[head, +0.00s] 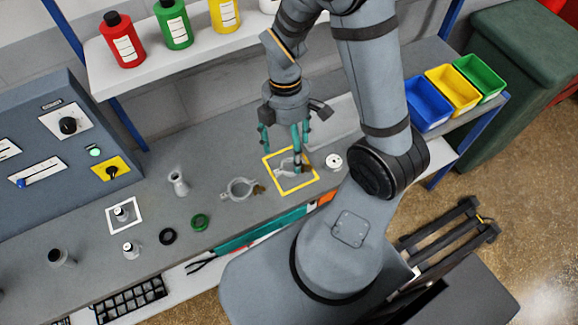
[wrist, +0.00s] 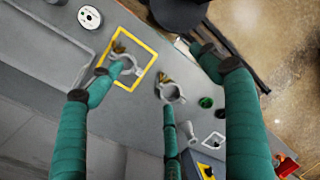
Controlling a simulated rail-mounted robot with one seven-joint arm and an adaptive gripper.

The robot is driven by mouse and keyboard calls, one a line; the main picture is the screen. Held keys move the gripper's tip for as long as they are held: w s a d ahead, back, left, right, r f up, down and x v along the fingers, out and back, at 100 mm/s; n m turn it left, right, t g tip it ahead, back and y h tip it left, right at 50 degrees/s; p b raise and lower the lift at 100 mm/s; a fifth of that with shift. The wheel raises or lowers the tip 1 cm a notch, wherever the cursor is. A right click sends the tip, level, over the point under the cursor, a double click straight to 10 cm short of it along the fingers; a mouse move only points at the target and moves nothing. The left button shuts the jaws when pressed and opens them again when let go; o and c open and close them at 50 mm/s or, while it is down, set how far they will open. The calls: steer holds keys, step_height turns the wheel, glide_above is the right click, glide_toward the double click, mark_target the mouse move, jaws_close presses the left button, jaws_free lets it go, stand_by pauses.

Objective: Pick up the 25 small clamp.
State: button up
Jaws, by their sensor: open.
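Two grey ring clamps with brassy wing nuts lie on the grey bench. One clamp (head: 284,170) lies inside a yellow square outline (head: 269,171). The other clamp (head: 240,189) lies just left of the outline and looks slightly larger. I cannot read a size on either. My gripper (head: 284,150) has teal fingers and is open and empty, pointing down above the yellow outline. Its fingers partly hide the framed clamp. In the wrist view a fingertip overlaps the framed clamp (wrist: 132,70), and another points at the other clamp (wrist: 172,91). I cannot tell whether any finger touches.
A white round spool-like part (head: 333,161) lies right of the outline, with a pale tray (head: 335,118) behind. Black (head: 167,236) and green (head: 200,222) rings, and a grey fitting (head: 178,183), lie left. A bottle shelf (head: 140,78) hangs behind.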

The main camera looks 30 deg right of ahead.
steer(key=c, duration=1.5)
